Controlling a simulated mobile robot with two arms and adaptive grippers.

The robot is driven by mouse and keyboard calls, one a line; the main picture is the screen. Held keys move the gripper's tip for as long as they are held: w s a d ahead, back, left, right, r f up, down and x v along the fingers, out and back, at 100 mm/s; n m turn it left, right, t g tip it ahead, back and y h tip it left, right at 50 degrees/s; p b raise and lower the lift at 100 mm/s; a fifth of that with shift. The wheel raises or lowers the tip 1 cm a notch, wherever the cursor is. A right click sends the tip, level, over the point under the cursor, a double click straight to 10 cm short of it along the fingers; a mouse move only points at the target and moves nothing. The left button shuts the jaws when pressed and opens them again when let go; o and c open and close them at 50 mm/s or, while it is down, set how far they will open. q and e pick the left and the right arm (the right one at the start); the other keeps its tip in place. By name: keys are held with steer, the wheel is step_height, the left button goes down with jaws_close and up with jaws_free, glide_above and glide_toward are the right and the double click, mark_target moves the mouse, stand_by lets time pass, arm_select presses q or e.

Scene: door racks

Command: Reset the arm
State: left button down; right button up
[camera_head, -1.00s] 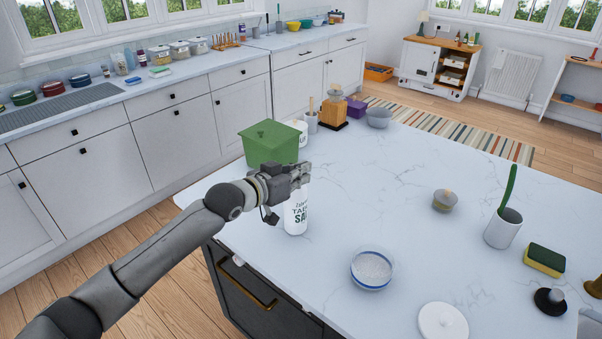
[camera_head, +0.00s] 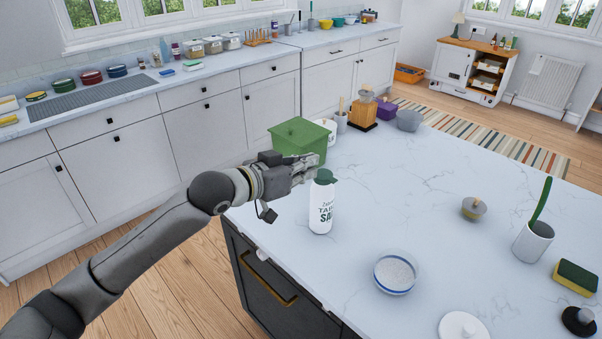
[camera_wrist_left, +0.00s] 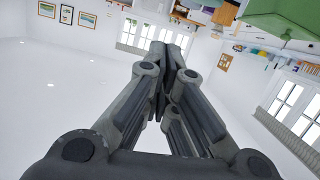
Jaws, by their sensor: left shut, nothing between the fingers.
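My left arm comes in from the left in the head view, and its gripper (camera_head: 305,170) is over the near left edge of the marble island top. The gripper is shut and empty, and its closed fingers (camera_wrist_left: 168,75) also show in the left wrist view. A white salt bottle with a green top (camera_head: 322,205) stands upright on the island, just right of the fingertips. I cannot tell whether they touch. A green box (camera_head: 298,138) is behind the gripper, and part of it shows in the left wrist view (camera_wrist_left: 285,18). My right gripper is out of view.
The island top (camera_head: 400,185) holds a glass bowl with a blue rim (camera_head: 395,273), a white lid (camera_head: 463,327), a white cup with a green utensil (camera_head: 533,242), and a sponge (camera_head: 577,277). The middle is mostly clear. A counter with cabinets (camera_head: 150,100) runs along the wall.

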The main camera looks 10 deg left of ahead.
arm_select(q)
steer(key=s+a+f+n+g+y, duration=0.1)
steer(key=s+f+g+y, duration=0.25)
steer(key=s+f, duration=1.3)
steer(key=s+a+f+n+g+y, duration=0.25)
steer(key=s+a+f, duration=0.35)
steer(key=s, duration=0.5)
steer(key=s+a+f+n+g+y, duration=0.1)
steer(key=s+a+f+g+y, duration=0.2)
steer(key=s+a+f, duration=0.5)
steer(key=s+d+f+g+b, duration=0.1)
steer(key=s+d+f, duration=0.1)
steer(key=f, duration=1.2)
steer(key=s+d+f+b, duration=0.1)
steer(key=f+b, duration=0.1)
steer(key=f, duration=1.1)
steer(key=s+a+f+g+b, duration=0.1)
steer(key=s+a+f, duration=0.1)
steer(key=s+f, duration=1.4)
steer(key=shift+s+a+f, duration=0.35)
steer(key=shift+s+f, duration=0.05)
steer(key=shift+f, duration=0.25)
steer(key=shift+m, duration=0.35)
